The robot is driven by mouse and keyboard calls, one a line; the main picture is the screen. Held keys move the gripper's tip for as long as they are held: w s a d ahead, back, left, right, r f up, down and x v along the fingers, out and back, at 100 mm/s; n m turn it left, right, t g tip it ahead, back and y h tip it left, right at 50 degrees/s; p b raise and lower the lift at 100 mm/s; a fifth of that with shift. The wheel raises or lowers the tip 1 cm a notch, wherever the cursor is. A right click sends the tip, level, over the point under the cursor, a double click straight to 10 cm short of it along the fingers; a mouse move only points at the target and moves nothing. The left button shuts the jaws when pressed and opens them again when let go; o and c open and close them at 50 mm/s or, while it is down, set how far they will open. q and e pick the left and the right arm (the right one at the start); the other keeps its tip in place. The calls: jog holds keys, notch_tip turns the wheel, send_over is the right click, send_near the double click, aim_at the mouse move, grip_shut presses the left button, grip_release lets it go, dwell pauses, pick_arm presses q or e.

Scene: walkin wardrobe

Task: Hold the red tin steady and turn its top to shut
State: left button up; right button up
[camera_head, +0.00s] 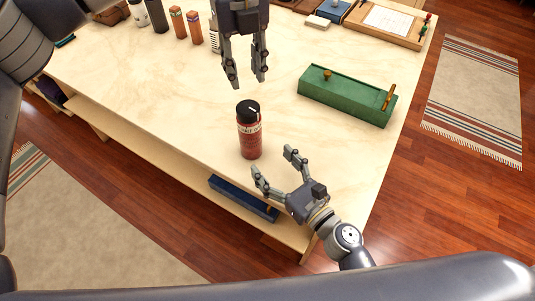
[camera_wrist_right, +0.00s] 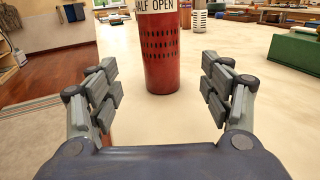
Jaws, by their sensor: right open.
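The red tin (camera_head: 251,138) stands upright on the table near its front edge, with a black top (camera_head: 248,109) that carries a white mark. In the right wrist view the tin (camera_wrist_right: 162,55) stands ahead between my fingers, with dark holes in its side and a white label reading "HALF OPEN"; its top is out of that frame. My right gripper (camera_head: 274,164) is open and empty, low in front of the tin and apart from it. It also shows in the wrist view (camera_wrist_right: 160,90). My left gripper (camera_head: 246,82) points down above the tin, fingers apart, with nothing between them.
A green box (camera_head: 346,96) with wooden knobs stands right of the tin. Several bottles and tins (camera_head: 178,22) stand at the back left. A tray with paper (camera_head: 388,22) lies at the back right. A blue box (camera_head: 243,198) sits on the shelf below. The tabletop around the tin is clear.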

aim_at(257, 146)
jog(key=x, duration=1)
jog(key=shift+w, duration=0.25)
jog(key=c, duration=1.3)
